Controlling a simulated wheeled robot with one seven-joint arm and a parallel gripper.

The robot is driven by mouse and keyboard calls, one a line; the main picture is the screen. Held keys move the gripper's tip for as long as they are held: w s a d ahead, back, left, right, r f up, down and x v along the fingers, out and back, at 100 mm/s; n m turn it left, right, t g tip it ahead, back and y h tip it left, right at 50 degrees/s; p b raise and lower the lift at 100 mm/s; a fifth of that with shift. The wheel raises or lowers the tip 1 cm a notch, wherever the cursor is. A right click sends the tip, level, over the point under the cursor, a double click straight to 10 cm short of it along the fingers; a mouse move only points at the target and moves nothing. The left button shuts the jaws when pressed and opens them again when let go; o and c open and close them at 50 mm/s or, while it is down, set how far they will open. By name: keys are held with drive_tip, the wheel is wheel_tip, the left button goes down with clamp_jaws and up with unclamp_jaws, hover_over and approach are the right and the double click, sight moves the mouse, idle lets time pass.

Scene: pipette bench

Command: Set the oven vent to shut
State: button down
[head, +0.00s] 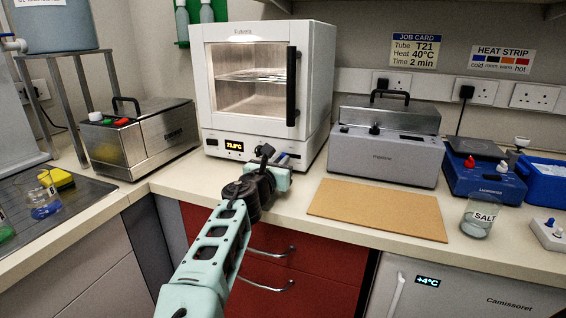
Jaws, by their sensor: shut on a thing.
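The white oven (319,90) stands at the back middle of the bench, its glass door closed and its lit display (234,146) on the lower front panel. My gripper (283,157) is at the right part of that lower panel, below the door handle. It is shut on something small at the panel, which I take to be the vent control. The gripper and wrist cover that spot, so the vent's setting cannot be seen.
A steel-lidded bath (385,150) and a cork board (378,208) are to the right of my gripper. A metal box (140,140) stands left of the oven.

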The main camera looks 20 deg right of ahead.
drive_tip(key=c, duration=1.4)
unclamp_jaws()
drive_tip(key=shift+w+a, duration=0.1)
drive_tip(key=shift+a, duration=0.15)
drive_tip(key=shift+c, duration=0.2)
drive_tip(key=shift+d, duration=0.1)
drive_tip(key=v, duration=1.7)
drive_tip(key=shift+s+b, duration=0.2)
drive_tip(key=shift+b, duration=0.25)
drive_tip(key=shift+a, duration=0.2)
